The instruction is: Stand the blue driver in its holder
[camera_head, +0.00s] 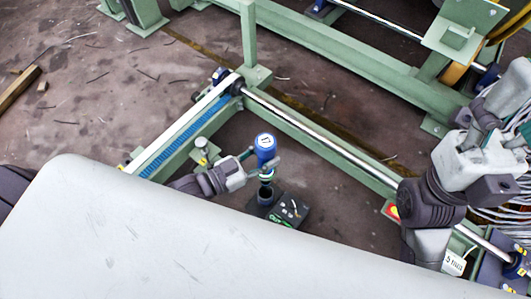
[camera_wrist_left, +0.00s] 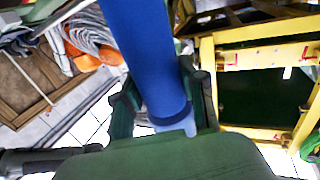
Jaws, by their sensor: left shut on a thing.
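The blue driver (camera_head: 265,143) stands roughly upright in the head view, with a pale marked cap on top. My left gripper (camera_head: 265,168) is shut on it below the blue handle. In the left wrist view the blue driver (camera_wrist_left: 145,50) runs down between the two dark fingers of my left gripper (camera_wrist_left: 165,105). The dark holder (camera_head: 267,194) is a round cup directly below the driver in the head view. Whether the driver's lower end is inside the cup or above it, I cannot tell. My right arm is at the right, but its gripper fingers cannot be made out.
A dark block with small markings (camera_head: 289,210) adjoins the cup. A green frame with a steel rod (camera_head: 320,140) runs behind, and a blue-toothed rail (camera_head: 187,142) lies to the left. My large pale body covers the lower left. Bare brown floor lies between the frames.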

